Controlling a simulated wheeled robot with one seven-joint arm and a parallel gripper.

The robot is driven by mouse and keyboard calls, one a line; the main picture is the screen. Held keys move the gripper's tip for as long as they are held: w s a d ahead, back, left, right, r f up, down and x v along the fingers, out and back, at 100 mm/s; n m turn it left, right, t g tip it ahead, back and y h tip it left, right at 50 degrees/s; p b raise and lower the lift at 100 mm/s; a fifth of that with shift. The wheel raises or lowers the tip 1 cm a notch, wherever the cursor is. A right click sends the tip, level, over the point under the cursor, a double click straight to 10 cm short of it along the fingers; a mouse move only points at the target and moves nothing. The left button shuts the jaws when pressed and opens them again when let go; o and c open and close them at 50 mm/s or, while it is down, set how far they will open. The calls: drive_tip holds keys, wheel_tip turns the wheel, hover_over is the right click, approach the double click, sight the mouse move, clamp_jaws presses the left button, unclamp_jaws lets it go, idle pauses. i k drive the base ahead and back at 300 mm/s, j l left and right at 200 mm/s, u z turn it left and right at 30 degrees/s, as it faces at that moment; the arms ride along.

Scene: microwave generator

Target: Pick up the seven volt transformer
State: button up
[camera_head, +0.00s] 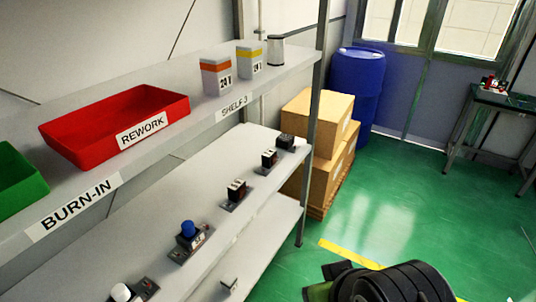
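No item carries a marking that I can read as seven volts. On the middle shelf stands a row of small devices on dark bases. Two look like dark blocks with white markings: one mid-row (237,190) and one further back (269,159). A plain black block (286,141) sits at the far end. A blue-capped device (188,232) and a white-capped one (122,293) are nearer. Which of them is the transformer I cannot tell. My gripper's fingers are not in view; a black ribbed part, possibly of my arm, shows at the bottom right.
The upper shelf (215,110) holds a red REWORK bin (85,135), a green bin (15,182) and several small containers. Its metal post (313,120) stands at the shelf end. Cardboard boxes (312,122) and a blue barrel (358,85) are behind. Green floor at right is open.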

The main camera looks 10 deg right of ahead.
sight(269, 161)
drive_tip(key=i+l+u, duration=0.35)
drive_tip(key=u, duration=0.15)
drive_tip(key=i+l+u, duration=0.75)
drive_tip(key=l+u, duration=0.2)
drive_tip(key=l, duration=0.2)
